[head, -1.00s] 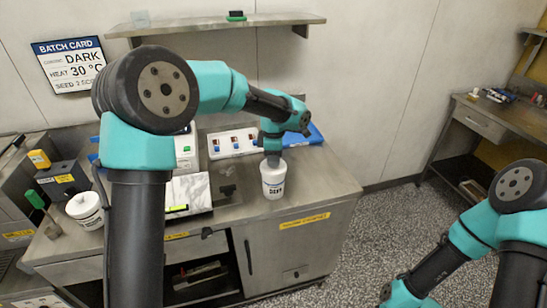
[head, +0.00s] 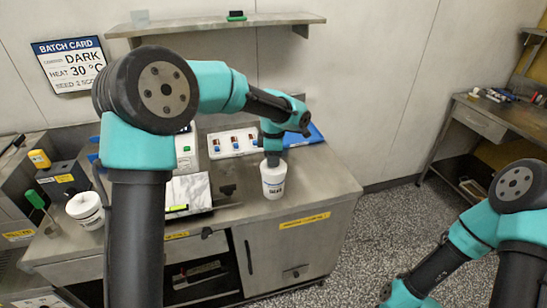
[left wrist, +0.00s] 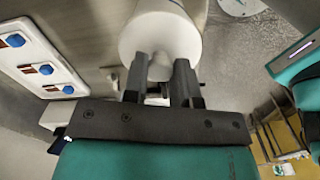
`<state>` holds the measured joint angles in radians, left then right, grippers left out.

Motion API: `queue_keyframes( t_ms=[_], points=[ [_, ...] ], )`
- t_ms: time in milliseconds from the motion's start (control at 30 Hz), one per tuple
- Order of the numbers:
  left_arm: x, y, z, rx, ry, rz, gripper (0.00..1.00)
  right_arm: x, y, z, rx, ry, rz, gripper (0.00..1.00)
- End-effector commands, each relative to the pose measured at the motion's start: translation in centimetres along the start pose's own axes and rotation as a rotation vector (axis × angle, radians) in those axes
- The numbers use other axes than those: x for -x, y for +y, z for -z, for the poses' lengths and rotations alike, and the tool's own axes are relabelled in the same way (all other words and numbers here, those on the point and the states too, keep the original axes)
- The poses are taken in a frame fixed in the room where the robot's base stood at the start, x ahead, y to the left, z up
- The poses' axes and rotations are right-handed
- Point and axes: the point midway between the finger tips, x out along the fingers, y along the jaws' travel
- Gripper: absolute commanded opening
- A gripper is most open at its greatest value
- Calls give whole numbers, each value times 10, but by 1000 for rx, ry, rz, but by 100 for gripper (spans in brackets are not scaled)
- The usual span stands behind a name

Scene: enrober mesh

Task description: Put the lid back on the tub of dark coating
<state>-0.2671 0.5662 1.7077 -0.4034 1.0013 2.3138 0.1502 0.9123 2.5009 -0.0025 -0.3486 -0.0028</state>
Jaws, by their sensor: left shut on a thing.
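The white tub labelled DARK (head: 273,187) stands upright near the front right of the steel bench. My left gripper (head: 272,160) is directly above it, pointing down. In the left wrist view, the left gripper (left wrist: 160,72) is shut on the small knob of the white round lid (left wrist: 152,30). The lid is over the tub's mouth, and no dark coating shows. I cannot tell whether the lid is fully seated or slightly raised. My right arm is at the lower right, with its gripper out of the picture.
A second white tub (head: 85,207) stands at the bench's left, near a green-handled tool (head: 36,200). The bench's right end is clear.

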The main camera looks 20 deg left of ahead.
Motion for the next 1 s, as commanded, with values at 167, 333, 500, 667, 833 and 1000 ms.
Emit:
queue_keyframes(
  t_ms=[167, 333, 500, 667, 833, 1000],
  points=[
    [-2, 0, 0, 0, 0, 0, 3, 0, 0, 0, 0, 0, 0, 0],
    [-2, 0, 0, 0, 0, 0, 3, 0, 0, 0, 0, 0, 0, 0],
    [-1, 0, 0, 0, 0, 0, 3, 0, 0, 0, 0, 0, 0, 0],
    [-2, 0, 0, 0, 0, 0, 3, 0, 0, 0, 0, 0, 0, 0],
    [-2, 0, 0, 0, 0, 0, 3, 0, 0, 0, 0, 0, 0, 0],
    [-2, 0, 0, 0, 0, 0, 32, 0, 0, 0, 0, 0, 0, 0]
  ],
)
